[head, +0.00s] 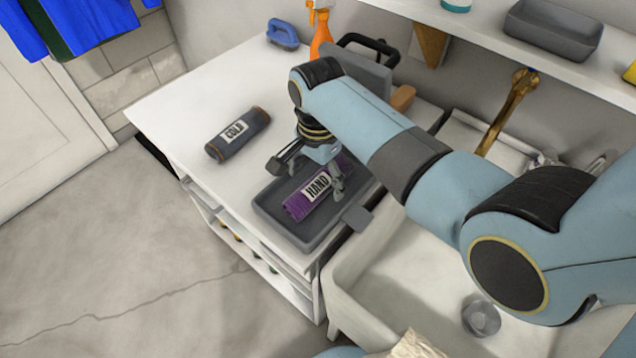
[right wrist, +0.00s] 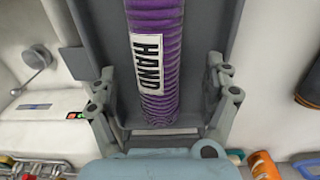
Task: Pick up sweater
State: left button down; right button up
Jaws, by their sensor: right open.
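A rolled purple sweater (head: 303,201) with a white HAND label lies in a grey tray (head: 270,213) on the white counter. A second rolled sweater (head: 238,134), dark grey with a COLD label, lies on the counter to the left of the tray. My right gripper (head: 312,179) is over the tray, with its fingers apart around the purple roll. In the right wrist view the purple roll (right wrist: 155,60) runs between the two open fingers (right wrist: 160,100), with space on both sides. My left gripper is not in view.
A white sink (head: 390,290) is to the right of the counter. A blue-handled brush (head: 283,35) and an orange spray bottle (head: 320,38) stand at the back. A shelf with a grey bin (head: 553,32) is above. The counter's front left is clear.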

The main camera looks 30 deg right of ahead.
notch_tip(320, 180, down, 2)
jog(key=c, duration=1.4)
jog(key=shift+c, duration=0.6)
jog(key=shift+r, duration=0.2)
